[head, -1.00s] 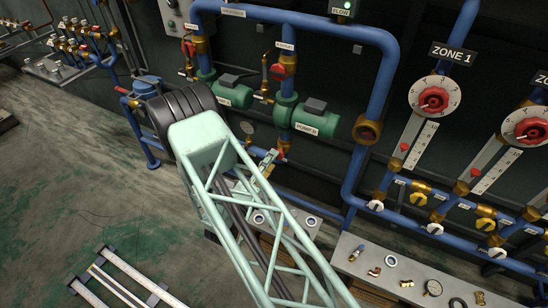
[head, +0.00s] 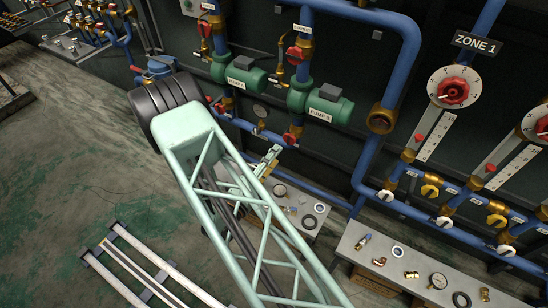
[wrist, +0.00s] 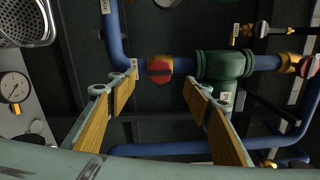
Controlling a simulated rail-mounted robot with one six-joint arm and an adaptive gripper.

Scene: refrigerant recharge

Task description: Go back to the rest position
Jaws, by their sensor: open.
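My gripper (wrist: 165,105) is open and empty in the wrist view, its two yellow-padded fingers apart. In the wrist view a blue pipe with a red valve handle (wrist: 160,67) and a green pump body (wrist: 225,65) lie beyond the fingers; I cannot tell how far. In the head view my pale green lattice arm runs from the bottom up to the left. Part of my gripper (head: 268,160) shows behind the arm, near the blue pipe below the pumps. Most of it is hidden by the arm.
Green Pump A (head: 238,74) and Pump B (head: 318,100) stand on the blue pipework. A grey bench (head: 345,245) with fittings and a gauge lies at lower right. A smaller bench holds another gauge (head: 279,189). Open floor (head: 60,190) is at left, with pale rails (head: 150,265).

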